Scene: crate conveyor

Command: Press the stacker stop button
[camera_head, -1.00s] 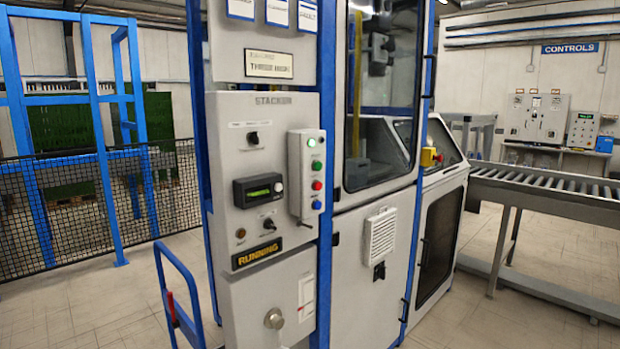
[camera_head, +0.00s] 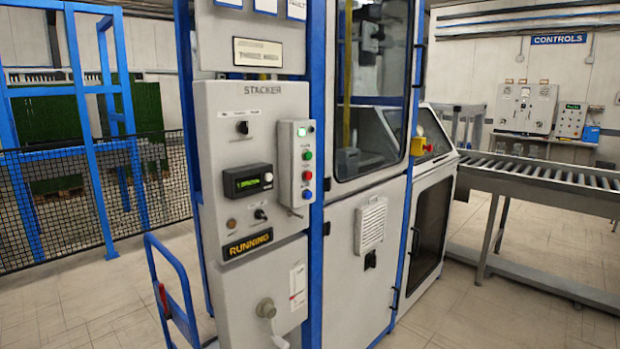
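The stacker panel (camera_head: 222,195) stands upright left of centre, with "STACKER" lettered at its top and a "RUNNING" plate (camera_head: 248,244) low on it. A narrow button box (camera_head: 298,145) is fixed on its right side. The small labels are too blurred to read, so I cannot read which is marked stop. A small lit display (camera_head: 248,181) sits left of the box. My gripper is not in view.
A blue-railed cart (camera_head: 175,290) stands on the floor at the panel's left foot. A mesh fence (camera_head: 80,200) is behind it at left. A roller conveyor (camera_head: 545,172) runs off to the right. Tiled floor is open at the front left and front right.

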